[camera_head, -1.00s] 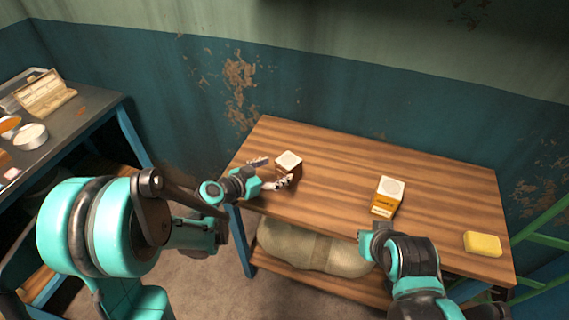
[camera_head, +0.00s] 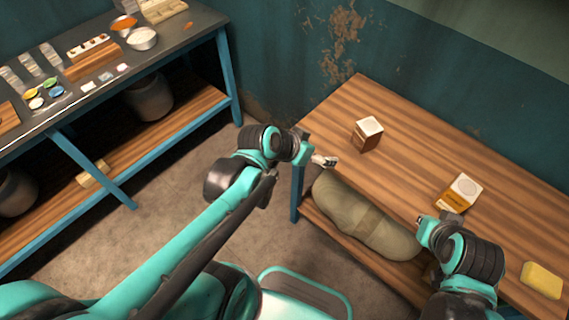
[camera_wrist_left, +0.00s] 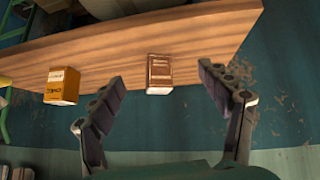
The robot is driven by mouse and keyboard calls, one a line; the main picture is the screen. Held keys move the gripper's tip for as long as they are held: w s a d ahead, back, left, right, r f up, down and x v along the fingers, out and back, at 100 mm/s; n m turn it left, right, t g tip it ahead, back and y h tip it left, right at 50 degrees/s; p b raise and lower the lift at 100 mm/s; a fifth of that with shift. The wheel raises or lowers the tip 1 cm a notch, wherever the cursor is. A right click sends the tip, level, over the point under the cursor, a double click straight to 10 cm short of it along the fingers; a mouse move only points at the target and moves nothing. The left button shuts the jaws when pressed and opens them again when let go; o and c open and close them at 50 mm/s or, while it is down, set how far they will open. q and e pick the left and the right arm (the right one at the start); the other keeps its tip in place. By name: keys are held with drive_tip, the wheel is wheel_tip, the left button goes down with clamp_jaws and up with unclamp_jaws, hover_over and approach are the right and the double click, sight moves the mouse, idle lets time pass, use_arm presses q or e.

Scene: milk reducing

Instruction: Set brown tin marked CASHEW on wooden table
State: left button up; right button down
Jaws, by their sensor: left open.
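The brown tin (camera_head: 365,138) with a pale top stands upright on the wooden table (camera_head: 410,150), near its left end. In the left wrist view the brown tin (camera_wrist_left: 159,74) shows between and beyond the fingertips, apart from them; its label is too small to read. My left gripper (camera_head: 325,161) is open and empty, just off the table's left front edge. My right gripper (camera_head: 436,222) is near the table's front edge, below the orange box; its fingers are too unclear to tell open or shut.
An orange box (camera_head: 453,200) with a white top and a yellow block (camera_head: 541,280) sit further right on the table. A sack (camera_head: 360,215) lies on the lower shelf. A dark workbench (camera_head: 185,50) with dishes and small jars stands at left.

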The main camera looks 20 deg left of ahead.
use_arm(q)
drive_tip(key=s+a+r+n+y, duration=0.1)
drive_tip(key=s+a+n+y, duration=0.2)
drive_tip(key=s+a, duration=0.3)
drive_tip(key=s+y, duration=0.1)
drive_tip(key=s, duration=0.1)
drive_tip(key=shift+s+n, duration=0.3)
